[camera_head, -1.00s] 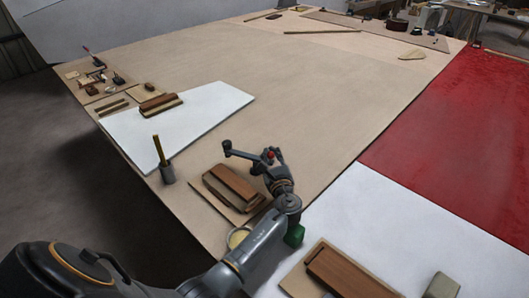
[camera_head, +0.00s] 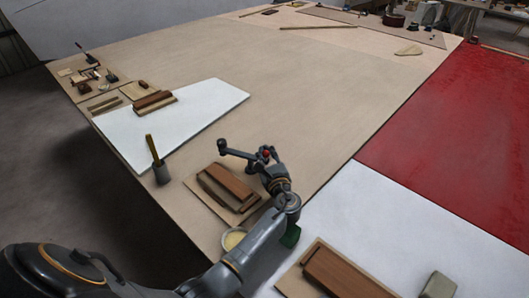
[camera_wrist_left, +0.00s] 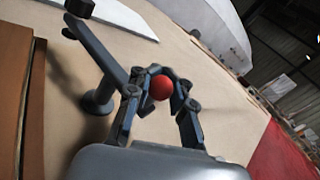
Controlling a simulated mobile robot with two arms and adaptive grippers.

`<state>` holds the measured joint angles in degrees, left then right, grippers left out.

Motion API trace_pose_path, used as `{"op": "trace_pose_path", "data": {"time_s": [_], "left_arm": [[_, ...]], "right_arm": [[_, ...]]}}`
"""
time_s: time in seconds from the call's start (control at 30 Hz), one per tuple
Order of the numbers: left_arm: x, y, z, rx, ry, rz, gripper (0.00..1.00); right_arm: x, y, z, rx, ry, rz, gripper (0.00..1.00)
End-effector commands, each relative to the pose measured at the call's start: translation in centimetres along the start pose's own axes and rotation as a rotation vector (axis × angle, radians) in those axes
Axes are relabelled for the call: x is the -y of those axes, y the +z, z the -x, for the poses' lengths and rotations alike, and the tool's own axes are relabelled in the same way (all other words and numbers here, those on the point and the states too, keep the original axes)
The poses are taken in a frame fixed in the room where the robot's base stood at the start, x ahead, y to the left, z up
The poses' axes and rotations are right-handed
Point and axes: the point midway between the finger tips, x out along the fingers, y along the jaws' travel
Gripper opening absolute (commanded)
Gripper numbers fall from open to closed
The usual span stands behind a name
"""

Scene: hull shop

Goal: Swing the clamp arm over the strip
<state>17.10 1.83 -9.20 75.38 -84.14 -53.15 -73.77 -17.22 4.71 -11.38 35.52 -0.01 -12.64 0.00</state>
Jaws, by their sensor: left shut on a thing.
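The dark clamp arm (camera_head: 238,153) reaches left from beside my left gripper and ends in a round pad. In the wrist view the clamp arm (camera_wrist_left: 97,47) runs from a short post on the bench to its pad at the top left. My left gripper (camera_head: 266,155) has its fingers around a red knob (camera_wrist_left: 161,87), shut on it. A wooden strip (camera_head: 219,191) lies beside a brown block on a pale board, left of the gripper. The clamp arm's pad hangs beyond the far end of the wood, not over it. My right gripper is not in view.
A grey cup (camera_head: 161,174) with a stick stands to the left. Another brown block (camera_head: 340,275) lies at the front.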

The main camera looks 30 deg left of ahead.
Motion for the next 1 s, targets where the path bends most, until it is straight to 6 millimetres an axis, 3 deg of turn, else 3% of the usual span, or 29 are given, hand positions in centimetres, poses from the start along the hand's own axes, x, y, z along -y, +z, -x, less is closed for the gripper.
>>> {"op": "trace_pose_path", "data": {"time_s": [0.53, 0.57, 0.7, 1.0], "left_arm": [[0.57, -0.41, 0.44, -0.011, -0.014, 0.002, 0.00], [0.57, -0.41, 0.44, -0.011, -0.014, 0.002, 0.22], [0.49, -0.37, 0.39, -0.009, -0.012, 0.002, 0.45], [0.24, -0.19, 0.35, -0.005, -0.006, 0.001, 0.45]], "right_arm": [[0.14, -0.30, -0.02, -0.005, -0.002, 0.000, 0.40], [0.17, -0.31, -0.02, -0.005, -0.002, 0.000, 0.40], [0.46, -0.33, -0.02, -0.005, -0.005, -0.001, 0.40], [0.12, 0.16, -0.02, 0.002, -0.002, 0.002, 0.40]]}}
